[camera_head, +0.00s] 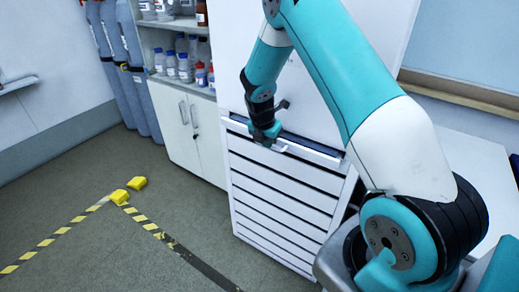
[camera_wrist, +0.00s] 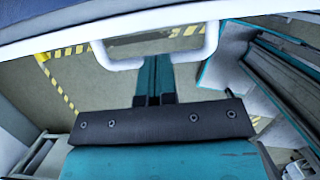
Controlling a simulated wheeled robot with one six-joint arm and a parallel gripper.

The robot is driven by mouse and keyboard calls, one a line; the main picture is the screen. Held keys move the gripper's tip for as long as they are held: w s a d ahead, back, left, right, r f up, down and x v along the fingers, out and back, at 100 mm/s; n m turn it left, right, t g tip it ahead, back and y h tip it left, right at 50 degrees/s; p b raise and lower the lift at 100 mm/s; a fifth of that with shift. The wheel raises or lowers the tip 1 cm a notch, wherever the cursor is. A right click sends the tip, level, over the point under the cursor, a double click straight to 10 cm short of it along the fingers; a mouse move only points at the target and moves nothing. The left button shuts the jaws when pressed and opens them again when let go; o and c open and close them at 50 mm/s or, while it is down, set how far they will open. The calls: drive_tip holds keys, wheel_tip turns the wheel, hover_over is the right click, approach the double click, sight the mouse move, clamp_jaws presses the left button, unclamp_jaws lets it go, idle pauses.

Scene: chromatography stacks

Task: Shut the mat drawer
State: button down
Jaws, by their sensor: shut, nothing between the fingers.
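The mat drawer (camera_head: 318,155) is the top drawer of the white cabinet in the head view. It stands out a little, with a dark strip of its inside showing behind the white front. Its white loop handle (camera_wrist: 210,42) crosses the upper middle of the wrist view. A dark blue surface (camera_wrist: 40,22) shows inside the drawer at the top left. My gripper (camera_head: 275,141) is shut and empty at the drawer front. In the wrist view its fingertips (camera_wrist: 155,60) overlap the handle's outer bar; I cannot tell whether they touch it.
The lower drawers (camera_head: 280,205) look closed. A white cupboard (camera_head: 188,132) with bottle shelves above stands left of the cabinet. Yellow blocks (camera_head: 120,197) and striped floor tape (camera_head: 150,227) lie on the floor at left. The floor before the cupboard is clear.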

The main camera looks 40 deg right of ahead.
drive_tip(key=s+a+r, duration=0.2)
drive_tip(key=a+r, duration=0.4)
drive_tip(key=r, duration=0.4)
drive_tip(key=s+a+f+t+h, duration=0.1)
drive_tip(key=s+a+f+h, duration=0.1)
drive_tip(key=a+h, duration=0.25)
drive_tip(key=w+p+x, duration=0.1)
drive_tip(key=p+x, duration=0.2)
drive_tip(key=x, duration=0.9)
drive_tip(key=shift+d+t+p, duration=0.3)
drive_tip(key=shift+d, duration=0.3)
drive_tip(key=shift+w+d+r+y, duration=0.1)
drive_tip(key=shift+r+y, duration=0.05)
drive_tip(key=shift+y, duration=0.1)
